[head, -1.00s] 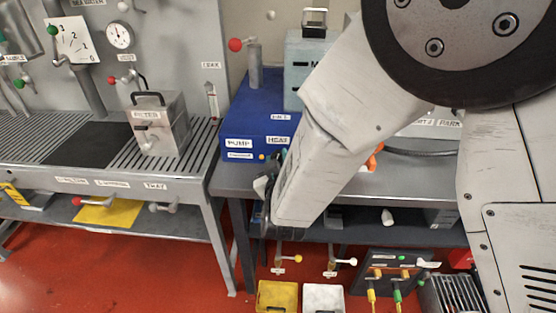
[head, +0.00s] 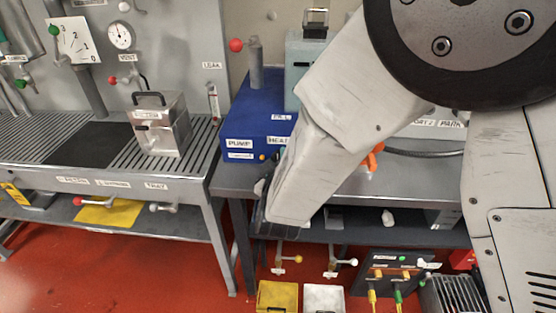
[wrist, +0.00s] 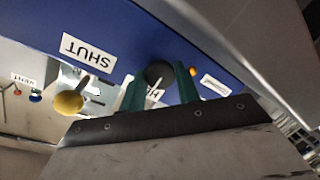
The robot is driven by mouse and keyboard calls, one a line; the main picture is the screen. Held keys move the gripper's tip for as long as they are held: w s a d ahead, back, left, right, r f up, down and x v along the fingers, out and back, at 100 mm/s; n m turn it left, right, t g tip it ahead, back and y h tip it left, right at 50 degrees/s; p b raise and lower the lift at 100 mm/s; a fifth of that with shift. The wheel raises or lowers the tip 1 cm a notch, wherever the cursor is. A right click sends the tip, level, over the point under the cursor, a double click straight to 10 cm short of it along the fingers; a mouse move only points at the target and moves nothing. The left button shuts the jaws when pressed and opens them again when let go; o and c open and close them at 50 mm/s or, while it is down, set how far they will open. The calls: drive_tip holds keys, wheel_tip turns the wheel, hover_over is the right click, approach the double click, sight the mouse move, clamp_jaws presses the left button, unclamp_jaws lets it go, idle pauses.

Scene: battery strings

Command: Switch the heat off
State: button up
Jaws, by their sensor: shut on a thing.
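The blue unit (head: 252,118) on the bench carries a PUMP label (head: 239,144) and a HEAT label (head: 278,141). In the wrist view, a round black knob (wrist: 159,73) is on its front face, beside a partly hidden label starting "HE" (wrist: 154,92). My gripper (wrist: 161,80) has its two green fingers on either side of this knob and is shut on it. A pale strip shows between the fingers; the knob's exact setting cannot be read.
In the wrist view, a yellow ball-ended lever (wrist: 69,102) stands close to the fingers, near a SHUT label (wrist: 88,52). In the head view, a metal FILTER box (head: 160,124) stands on the left bench. A yellow bin (head: 277,297) is on the red floor.

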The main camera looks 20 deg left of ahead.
drive_tip(key=o, duration=0.9)
drive_tip(key=shift+a, duration=0.1)
drive_tip(key=shift+o, duration=0.2)
drive_tip(key=shift+s, duration=0.15)
drive_tip(key=v, duration=0.7)
drive_tip(key=shift+s, duration=0.25)
drive_tip(key=shift+s+d, duration=0.1)
drive_tip(key=shift+d, duration=0.15)
